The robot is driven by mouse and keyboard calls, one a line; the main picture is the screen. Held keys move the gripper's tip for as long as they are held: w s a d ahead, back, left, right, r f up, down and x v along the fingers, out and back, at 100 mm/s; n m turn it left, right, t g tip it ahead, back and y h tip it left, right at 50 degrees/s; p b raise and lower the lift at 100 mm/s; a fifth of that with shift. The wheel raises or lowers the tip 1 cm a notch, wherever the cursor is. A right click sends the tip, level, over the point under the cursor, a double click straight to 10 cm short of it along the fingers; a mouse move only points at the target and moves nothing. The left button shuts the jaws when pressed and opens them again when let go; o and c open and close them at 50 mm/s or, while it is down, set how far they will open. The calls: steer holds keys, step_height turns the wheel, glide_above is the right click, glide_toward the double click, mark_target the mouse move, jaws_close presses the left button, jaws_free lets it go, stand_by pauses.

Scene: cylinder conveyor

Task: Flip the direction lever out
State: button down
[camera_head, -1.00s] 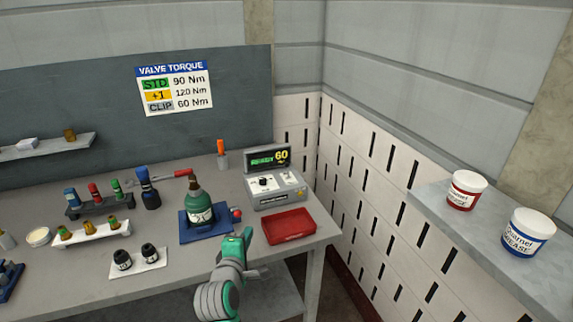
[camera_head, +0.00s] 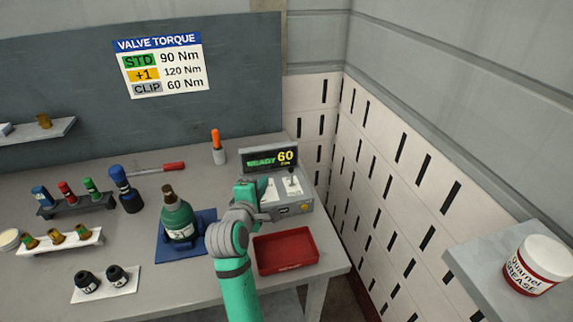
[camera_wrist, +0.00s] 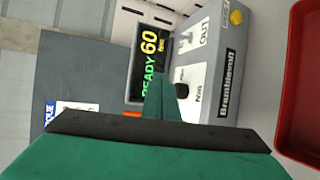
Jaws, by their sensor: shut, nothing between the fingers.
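The grey torque unit (camera_head: 293,209) stands at the back right of the bench. Its display (camera_head: 268,159) reads READY and 60. A small lever (camera_head: 291,181) stands on its top panel; in the wrist view this lever (camera_wrist: 186,38) is beside the printed word OUT. A dark knob (camera_wrist: 182,90) sits lower on the same panel, near the Nm mark. My gripper (camera_head: 264,196) is shut and empty at the left side of the unit, and it partly covers the panel in the head view. In the wrist view a green fingertip (camera_wrist: 160,98) is near the knob; contact cannot be told.
A red tray (camera_head: 286,250) lies in front of the unit. A green bottle (camera_head: 177,216) stands on a blue mat left of my arm. An orange-handled tool (camera_head: 216,146) stands behind. A slotted wall (camera_head: 385,190) and a shelf with a tub (camera_head: 538,265) are at right.

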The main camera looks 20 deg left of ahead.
steer(key=shift+w+d, duration=0.1)
steer(key=shift+w, duration=0.1)
steer(key=x, duration=0.9)
steer(key=shift+w+f, duration=0.1)
steer(key=shift+w, duration=0.2)
steer(key=shift+s+d+r, duration=0.15)
steer(key=shift+d+r, duration=0.1)
steer(key=shift+d, duration=0.7)
steer(key=shift+s+d+r, duration=0.15)
steer(key=shift+d+r, duration=0.05)
steer(key=shift+d, duration=0.8)
steer(key=shift+d, duration=0.15)
steer(key=shift+s+t, duration=0.2)
steer(key=shift+t, duration=0.2)
